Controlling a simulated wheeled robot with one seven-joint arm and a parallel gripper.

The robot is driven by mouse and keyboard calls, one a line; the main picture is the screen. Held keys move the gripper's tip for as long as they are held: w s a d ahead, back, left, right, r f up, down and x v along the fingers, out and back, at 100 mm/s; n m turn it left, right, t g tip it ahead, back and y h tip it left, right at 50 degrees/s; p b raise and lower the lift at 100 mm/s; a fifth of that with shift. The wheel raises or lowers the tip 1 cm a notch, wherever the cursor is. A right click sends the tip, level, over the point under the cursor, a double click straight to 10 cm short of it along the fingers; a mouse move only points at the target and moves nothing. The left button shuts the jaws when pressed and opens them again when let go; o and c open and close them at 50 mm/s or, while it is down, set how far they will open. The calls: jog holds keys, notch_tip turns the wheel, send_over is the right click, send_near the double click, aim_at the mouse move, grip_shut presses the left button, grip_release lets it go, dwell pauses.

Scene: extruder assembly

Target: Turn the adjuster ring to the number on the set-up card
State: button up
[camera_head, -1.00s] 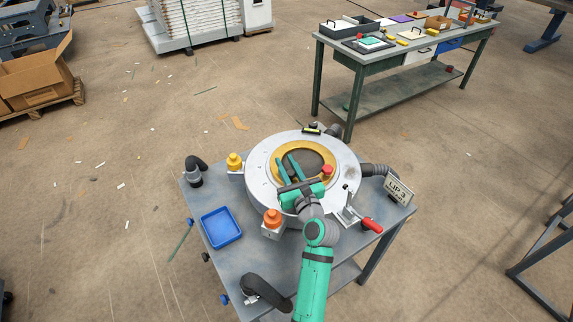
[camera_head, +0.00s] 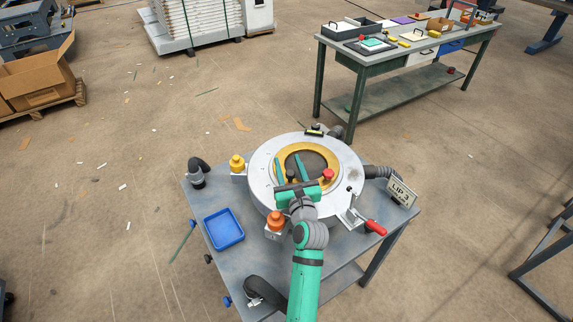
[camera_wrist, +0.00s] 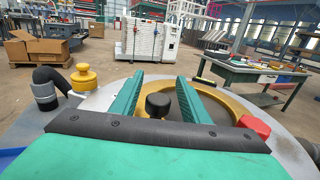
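The round machine head has a pale grey outer ring (camera_head: 262,183) and a gold inner ring (camera_head: 324,157) around a dark centre. A black knob (camera_wrist: 158,105) and a red knob (camera_head: 327,174) stand on it; the red knob also shows in the wrist view (camera_wrist: 254,126). The set-up card (camera_head: 400,192) reads "LIP 3" and stands at the table's right corner. My gripper (camera_head: 290,167) is over the near part of the rings. In the wrist view its teal fingers (camera_wrist: 158,98) are apart, with the black knob between them and gaps on both sides. Ring numbers are not readable.
A yellow-capped post (camera_head: 237,163) and an orange-capped post (camera_head: 276,221) stand left of the ring. A blue tray (camera_head: 223,229) lies on the table's left side. A red-handled clamp (camera_head: 375,227) is at the right front. Black hoses rise at the table edges. A workbench (camera_head: 385,62) stands behind.

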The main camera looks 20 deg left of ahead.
jog(key=shift+r, duration=0.55)
jog(key=r, duration=0.2)
jog(key=shift+s+r, duration=0.2)
jog(key=shift+r, duration=0.2)
jog(key=s+d+r, duration=0.3)
jog(key=s+r, duration=0.6)
jog(key=s, duration=0.4)
jog(key=shift+s, duration=0.15)
